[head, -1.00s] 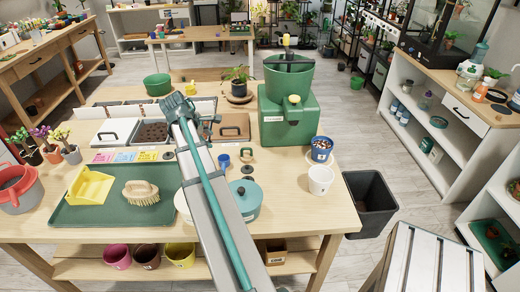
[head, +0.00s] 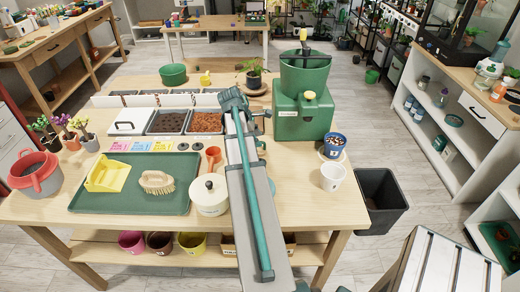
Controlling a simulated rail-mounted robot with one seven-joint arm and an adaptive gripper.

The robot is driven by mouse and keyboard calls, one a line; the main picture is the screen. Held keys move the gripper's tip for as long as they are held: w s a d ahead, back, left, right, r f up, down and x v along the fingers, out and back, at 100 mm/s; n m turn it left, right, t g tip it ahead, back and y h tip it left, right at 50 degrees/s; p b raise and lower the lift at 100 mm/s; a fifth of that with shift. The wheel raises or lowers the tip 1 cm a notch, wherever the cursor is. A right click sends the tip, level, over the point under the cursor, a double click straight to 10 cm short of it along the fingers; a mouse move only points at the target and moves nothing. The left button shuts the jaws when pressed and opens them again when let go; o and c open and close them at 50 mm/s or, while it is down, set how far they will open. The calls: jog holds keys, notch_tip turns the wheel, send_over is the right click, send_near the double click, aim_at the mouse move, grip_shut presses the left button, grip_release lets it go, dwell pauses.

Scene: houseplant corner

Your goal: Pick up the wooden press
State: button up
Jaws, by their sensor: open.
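I cannot make out the wooden press; my arm covers part of the bench where it may lie. My gripper (head: 232,98) is small in the head view, near the far side of the bench, just left of the green machine (head: 303,112). It is open, and I see nothing held in it. My arm link runs from the bench's front edge up to it. It hides the lid area right of the bark bin (head: 206,122) and the place right of the cream pot (head: 208,196).
The dark soil bin (head: 166,122) stands left of the bark bin. A green tray (head: 128,203) holds a yellow dustpan (head: 107,174) and a brush (head: 157,182). A red scoop (head: 213,156) lies near the pot. A white cup (head: 332,177) and a blue cup (head: 335,146) stand at the right.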

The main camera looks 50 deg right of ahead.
jog(key=shift+p+x, duration=0.45)
jog(key=shift+x, duration=1.7)
jog(key=shift+r, duration=0.1)
jog(key=shift+c, duration=0.4)
grip_shut()
